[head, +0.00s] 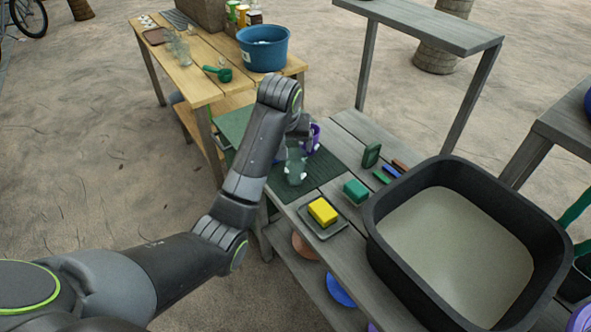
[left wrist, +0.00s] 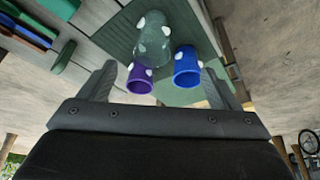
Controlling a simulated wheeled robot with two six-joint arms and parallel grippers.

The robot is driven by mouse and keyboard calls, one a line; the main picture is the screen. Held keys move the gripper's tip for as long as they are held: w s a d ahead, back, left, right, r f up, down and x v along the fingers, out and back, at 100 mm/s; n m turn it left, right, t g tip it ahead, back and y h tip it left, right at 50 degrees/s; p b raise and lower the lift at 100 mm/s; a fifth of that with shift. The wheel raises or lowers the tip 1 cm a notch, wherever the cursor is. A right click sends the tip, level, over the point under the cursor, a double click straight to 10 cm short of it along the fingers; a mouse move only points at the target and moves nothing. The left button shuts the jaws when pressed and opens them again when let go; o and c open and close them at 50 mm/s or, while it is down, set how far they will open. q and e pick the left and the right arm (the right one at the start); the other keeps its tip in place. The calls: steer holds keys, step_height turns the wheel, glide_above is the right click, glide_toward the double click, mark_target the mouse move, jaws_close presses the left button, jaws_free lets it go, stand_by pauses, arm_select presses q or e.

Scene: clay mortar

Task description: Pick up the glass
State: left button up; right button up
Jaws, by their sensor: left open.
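A clear greenish glass with white spots (head: 295,172) stands on a dark green ribbed mat (head: 325,172) on the grey bench. It also shows in the left wrist view (left wrist: 153,50), beyond a purple cup (left wrist: 139,80) and a blue cup (left wrist: 187,68), both spotted white. In the head view the gripper (head: 300,132) is above the mat, close to the glass. My right gripper is out of view.
A yellow sponge (head: 322,211) lies on a small tray in front of the mat. A green block (head: 355,191) lies beside it. A large dark basin (head: 377,215) fills the right of the bench. A raised grey shelf (head: 430,22) stands behind. A wooden table with a blue tub (head: 263,50) is at the back left.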

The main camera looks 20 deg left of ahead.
mark_target(295, 166)
arm_select(q)
steer(key=shift+w+d+b+x, duration=0.1)
steer(key=shift+w+d+x, duration=0.1)
steer(key=shift+x, duration=2.6)
steer(key=shift+w+d+b+x, duration=0.1)
steer(key=shift+w+x, duration=0.1)
steer(key=shift+x, duration=2.6)
steer(key=shift+w+d+b+x, duration=0.1)
steer(key=shift+w+d+x, duration=0.05)
steer(key=shift+x, duration=2.6)
steer(key=shift+r, duration=0.15)
steer(key=shift+c, duration=0.5)
steer(key=c, duration=1.1)
step_height(295, 166, up, 10)
